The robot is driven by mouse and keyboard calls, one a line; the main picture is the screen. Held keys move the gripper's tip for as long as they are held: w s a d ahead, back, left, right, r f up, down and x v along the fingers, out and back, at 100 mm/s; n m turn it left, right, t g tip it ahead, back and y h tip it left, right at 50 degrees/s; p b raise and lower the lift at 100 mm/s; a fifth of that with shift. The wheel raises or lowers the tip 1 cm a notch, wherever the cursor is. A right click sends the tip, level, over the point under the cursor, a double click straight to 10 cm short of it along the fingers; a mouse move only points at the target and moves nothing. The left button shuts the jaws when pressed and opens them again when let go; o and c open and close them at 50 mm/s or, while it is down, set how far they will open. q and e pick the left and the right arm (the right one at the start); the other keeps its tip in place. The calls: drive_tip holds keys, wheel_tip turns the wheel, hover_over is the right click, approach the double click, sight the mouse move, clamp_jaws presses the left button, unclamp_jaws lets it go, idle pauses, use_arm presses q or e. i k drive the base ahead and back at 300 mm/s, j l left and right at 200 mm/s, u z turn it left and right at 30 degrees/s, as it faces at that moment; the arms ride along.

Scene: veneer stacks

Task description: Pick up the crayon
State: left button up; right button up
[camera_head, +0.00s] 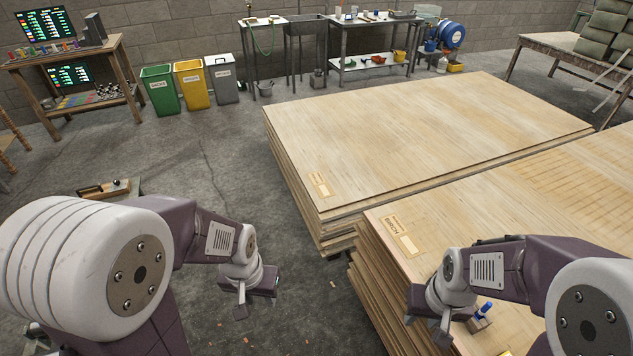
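A small blue crayon-like piece (485,309) shows at the lower right, just right of my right gripper, over the near plywood stack (400,262). A small tan-brown block (480,324) shows directly below the blue piece. I cannot tell whether they are one thing or whether the gripper touches them. My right gripper (441,335) points down over the near end of this stack, and its finger gap is not clear. My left gripper (241,308) hangs over the bare floor left of the stacks, with no object visible at it. Its finger gap is not clear either.
A second plywood stack (430,135) lies behind the near one. A wooden surface with a hand tool (105,188) is at the left. Green (160,90), yellow (191,85) and grey (222,79) bins stand by the wall. The middle floor is mostly clear.

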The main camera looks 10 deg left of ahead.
sight(483, 311)
drive_tip(key=z, duration=1.5)
